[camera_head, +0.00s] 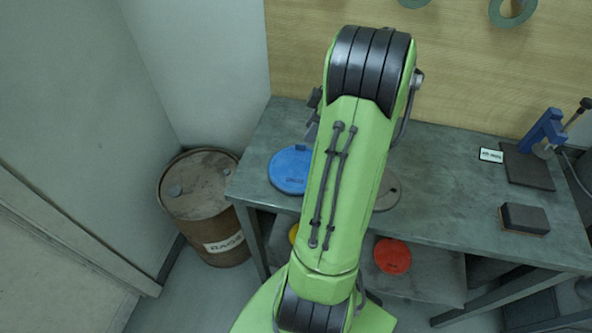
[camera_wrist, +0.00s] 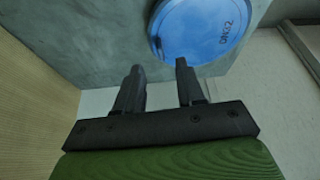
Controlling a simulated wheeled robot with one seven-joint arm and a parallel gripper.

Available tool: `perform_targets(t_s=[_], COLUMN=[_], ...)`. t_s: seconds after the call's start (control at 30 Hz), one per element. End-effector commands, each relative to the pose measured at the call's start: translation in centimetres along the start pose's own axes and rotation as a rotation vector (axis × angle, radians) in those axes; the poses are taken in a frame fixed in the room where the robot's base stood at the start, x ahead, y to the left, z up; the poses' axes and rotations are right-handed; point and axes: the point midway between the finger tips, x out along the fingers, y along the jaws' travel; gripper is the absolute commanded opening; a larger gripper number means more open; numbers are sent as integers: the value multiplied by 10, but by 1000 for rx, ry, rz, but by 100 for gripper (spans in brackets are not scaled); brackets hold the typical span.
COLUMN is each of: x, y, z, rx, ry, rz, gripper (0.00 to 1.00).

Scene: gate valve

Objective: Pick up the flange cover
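A round blue cover (camera_head: 288,172) with dark lettering lies flat on the grey workbench, left of my arm. It also shows in the wrist view (camera_wrist: 203,27), where it reads something like DN32 and is cut off at the top. My gripper (camera_wrist: 157,66) is open and empty, its two dark fingers apart. The right fingertip appears near the blue cover's edge in the wrist view; I cannot tell whether they touch. In the head view my arm hides most of my gripper. A grey-brown disc (camera_head: 387,190) is partly hidden behind my arm.
An orange-red disc (camera_head: 393,256) and a partly hidden yellow one (camera_head: 293,234) lie on the lower shelf. A rusty drum (camera_head: 207,206) stands left of the workbench (camera_head: 450,190). A dark block (camera_head: 524,219) and a blue vise-like tool (camera_head: 543,131) sit at the right.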

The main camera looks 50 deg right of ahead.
Motion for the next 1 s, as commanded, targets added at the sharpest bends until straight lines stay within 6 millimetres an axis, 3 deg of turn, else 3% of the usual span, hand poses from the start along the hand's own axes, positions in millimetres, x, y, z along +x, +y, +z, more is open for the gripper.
perform_targets(t_s=[0.33, 0.6, 0.63, 0.87, 1.0], x=[55, 61, 61, 61, 60], y=[1, 1, 1, 1, 1], z=[-2, -2, -2, -2, -2], rx=[-1, 1, 1, 1, 1], ry=[0, -1, -1, -1, -1], rz=[-1, 2, 2, 2, 2], gripper=[38, 38, 37, 2, 0])
